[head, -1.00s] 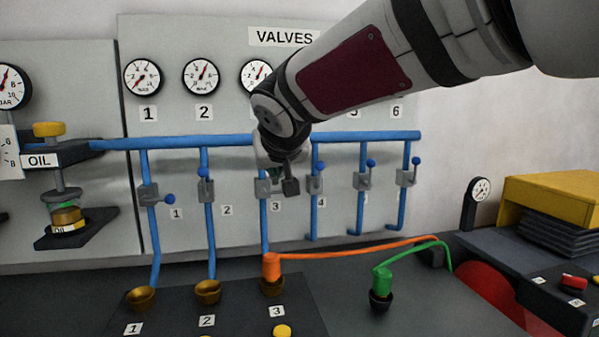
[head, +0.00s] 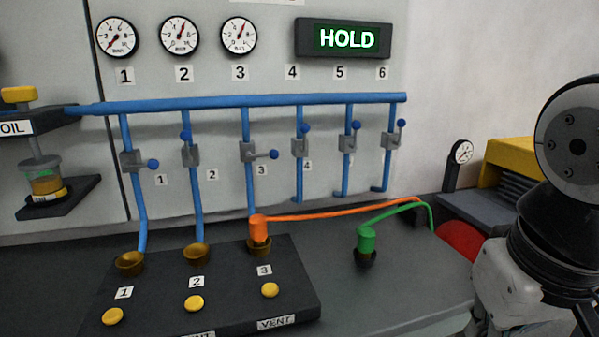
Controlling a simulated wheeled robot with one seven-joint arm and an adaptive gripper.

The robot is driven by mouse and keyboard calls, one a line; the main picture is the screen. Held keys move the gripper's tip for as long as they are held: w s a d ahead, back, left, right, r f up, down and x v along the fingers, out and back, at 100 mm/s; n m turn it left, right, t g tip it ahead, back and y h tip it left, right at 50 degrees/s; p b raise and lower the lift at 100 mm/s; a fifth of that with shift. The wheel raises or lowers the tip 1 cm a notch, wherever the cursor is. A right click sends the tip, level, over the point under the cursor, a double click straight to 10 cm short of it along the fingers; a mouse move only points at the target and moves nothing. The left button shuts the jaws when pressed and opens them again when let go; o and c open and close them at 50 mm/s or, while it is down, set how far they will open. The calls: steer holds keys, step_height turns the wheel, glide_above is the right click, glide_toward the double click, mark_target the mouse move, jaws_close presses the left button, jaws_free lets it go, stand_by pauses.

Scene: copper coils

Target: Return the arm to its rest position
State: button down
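My arm (head: 575,145) is folded at the right edge of the head view, clear of the valve panel. Its round joint and a pale link (head: 505,290) show, but I cannot make out my gripper's fingers. Valve 3 (head: 249,152) has its blue-tipped handle pointing right, as does valve 1 (head: 133,161). Valve 2 (head: 190,154) has its handle up. The handles of the valves above 4, 5 and 6 also point upward. A lit display (head: 346,39) reads HOLD.
An orange plug (head: 258,229) stands in socket 3, and a green plug (head: 366,239) in a black holder. Several yellow buttons (head: 194,303) sit on the dark console (head: 235,320). A red round object (head: 459,240) and a yellow box (head: 510,158) are near my arm.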

steer(key=s+f+g+y, duration=0.15)
steer(key=s+f, duration=0.25)
steer(key=s, duration=0.5)
step_height(320, 180, up, 17)
steer(key=t+p, duration=0.3)
steer(key=p, duration=1.2)
steer(key=shift+w+a, duration=0.2)
steer(key=shift+w, duration=0.2)
steer(key=shift+a+h, duration=0.1)
steer(key=shift+h, duration=0.15)
